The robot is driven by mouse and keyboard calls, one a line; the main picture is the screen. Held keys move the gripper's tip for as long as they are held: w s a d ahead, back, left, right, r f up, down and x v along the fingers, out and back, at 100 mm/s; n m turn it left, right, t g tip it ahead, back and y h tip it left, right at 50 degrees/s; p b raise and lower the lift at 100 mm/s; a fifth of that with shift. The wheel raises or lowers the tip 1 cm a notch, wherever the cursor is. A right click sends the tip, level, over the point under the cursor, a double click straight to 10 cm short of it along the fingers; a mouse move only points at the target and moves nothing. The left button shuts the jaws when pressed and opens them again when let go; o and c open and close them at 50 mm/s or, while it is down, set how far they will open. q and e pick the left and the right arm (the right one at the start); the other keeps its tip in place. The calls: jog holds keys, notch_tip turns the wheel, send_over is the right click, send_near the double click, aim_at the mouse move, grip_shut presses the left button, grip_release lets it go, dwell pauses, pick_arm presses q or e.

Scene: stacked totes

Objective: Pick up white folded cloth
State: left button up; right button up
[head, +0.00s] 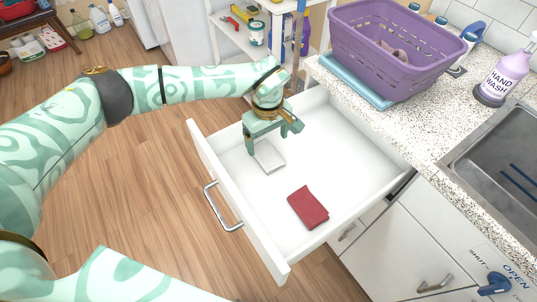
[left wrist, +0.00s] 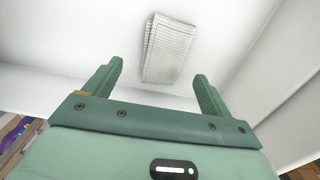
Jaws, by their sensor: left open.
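The white folded cloth (head: 270,157) lies flat in the open white drawer (head: 333,163), towards its left side in the head view. In the left wrist view the cloth (left wrist: 169,48) shows a fine grid weave and lies ahead of the fingertips. My left gripper (head: 268,145) is open and empty, above the drawer floor beside the cloth; its fingers (left wrist: 158,75) stand apart, with the cloth beyond the gap between them. No contact with the cloth shows. A red folded cloth (head: 308,207) lies in the same drawer. My right gripper is not in view.
The drawer's front panel with a metal handle (head: 223,207) and its walls bound the space. A speckled counter (head: 430,125) on the right holds a purple basket (head: 392,48), a blue folded cloth (head: 352,80) and a hand wash bottle (head: 505,75). The drawer's middle is clear.

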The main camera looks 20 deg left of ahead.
aim_at(267, 151)
pick_arm(q)
jog(key=f, duration=0.2)
jog(key=f+b, duration=0.1)
jog(key=f, duration=0.1)
jog(key=shift+s+f, duration=0.2)
jog(key=shift+f, duration=0.2)
jog(key=shift+r, duration=0.1)
jog(key=c, duration=1.1)
jog(key=shift+r, duration=0.1)
